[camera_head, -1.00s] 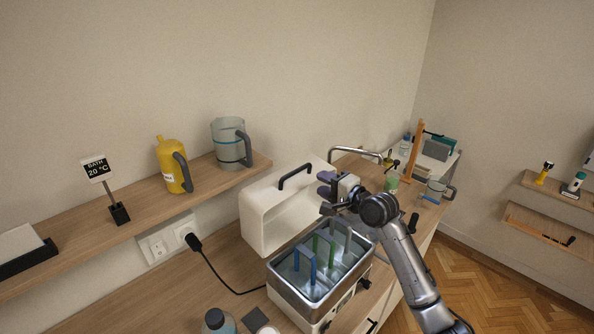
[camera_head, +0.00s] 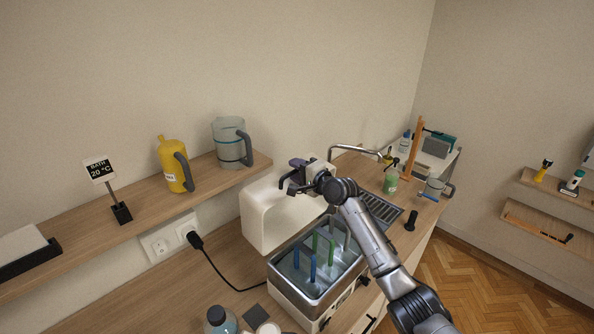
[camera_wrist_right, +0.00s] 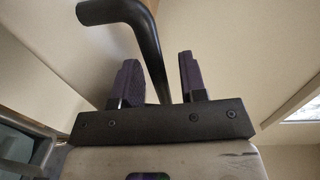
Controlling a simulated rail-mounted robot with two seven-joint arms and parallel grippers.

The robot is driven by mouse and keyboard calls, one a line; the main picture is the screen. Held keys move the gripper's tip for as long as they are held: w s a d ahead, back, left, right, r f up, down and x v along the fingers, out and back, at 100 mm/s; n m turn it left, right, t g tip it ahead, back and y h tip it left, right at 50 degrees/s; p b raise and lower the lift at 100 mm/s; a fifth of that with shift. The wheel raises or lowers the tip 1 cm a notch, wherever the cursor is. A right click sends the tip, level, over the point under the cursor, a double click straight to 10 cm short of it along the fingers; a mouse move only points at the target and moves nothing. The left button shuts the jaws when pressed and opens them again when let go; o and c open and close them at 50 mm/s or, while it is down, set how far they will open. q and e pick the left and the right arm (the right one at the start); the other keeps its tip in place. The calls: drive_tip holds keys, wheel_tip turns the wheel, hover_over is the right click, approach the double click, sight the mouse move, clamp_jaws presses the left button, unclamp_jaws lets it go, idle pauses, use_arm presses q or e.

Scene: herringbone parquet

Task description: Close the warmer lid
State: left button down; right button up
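The warmer (camera_head: 287,286) is a metal-rimmed bath on the wooden counter, holding blue, green and grey upright pieces. Its cream lid (camera_head: 262,216) stands open, upright at the wall side. The lid's black handle is mostly hidden by my right gripper in the head view, but the handle (camera_wrist_right: 142,22) shows in the right wrist view. My right gripper (camera_head: 292,175) is at the top of the lid. In the wrist view its two fingers (camera_wrist_right: 160,82) are apart, with the handle's bent bar between or just beyond them; contact is not clear. My left gripper is out of view.
A shelf behind holds a yellow bottle (camera_head: 172,165), a clear jug (camera_head: 229,142) and a bath sign (camera_head: 99,170). A black cable (camera_head: 222,280) runs to the warmer. A bottle (camera_head: 218,321) stands in front. A tap (camera_head: 350,149) and a drain grid (camera_head: 382,209) are to the right.

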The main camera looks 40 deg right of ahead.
clamp_jaws()
idle(0.3)
idle(0.3)
